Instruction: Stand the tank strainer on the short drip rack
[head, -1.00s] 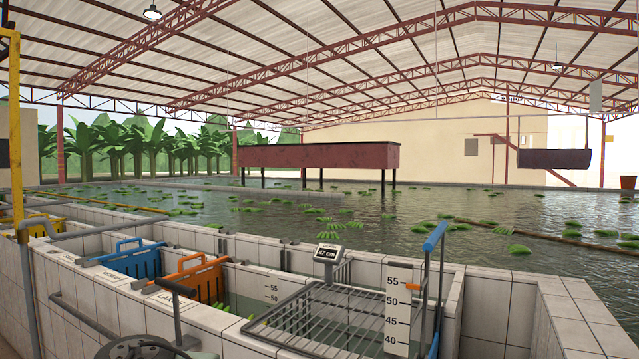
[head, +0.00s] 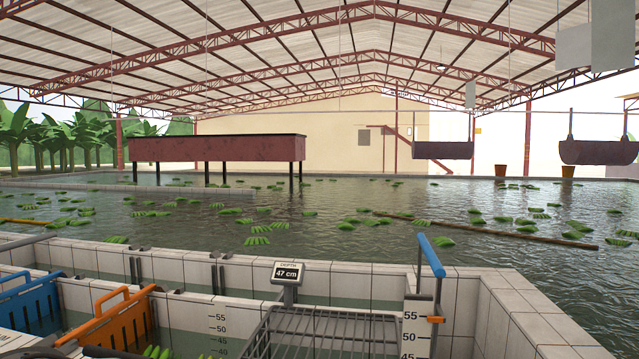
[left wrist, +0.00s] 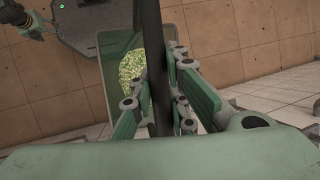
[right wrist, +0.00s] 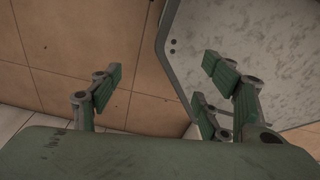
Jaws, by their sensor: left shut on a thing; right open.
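My left gripper (left wrist: 157,78) is shut on a dark upright bar (left wrist: 153,30) in the left wrist view. The bar looks like the strainer's handle, but I cannot make out the rest of the strainer. Behind it is a green-framed panel with a speckled yellow-green patch (left wrist: 131,66); I cannot tell what it belongs to. My right gripper (right wrist: 160,78) is open and empty in the right wrist view. Neither gripper shows clearly in the head view. A wire rack (head: 325,335) spans the tank at the bottom; I cannot tell whether it is the short drip rack.
A depth display (head: 288,272) reading 47 cm stands behind the wire rack. A blue-topped post (head: 432,256) stands to its right. Tiled walls (head: 530,315) border water with floating green bananas.

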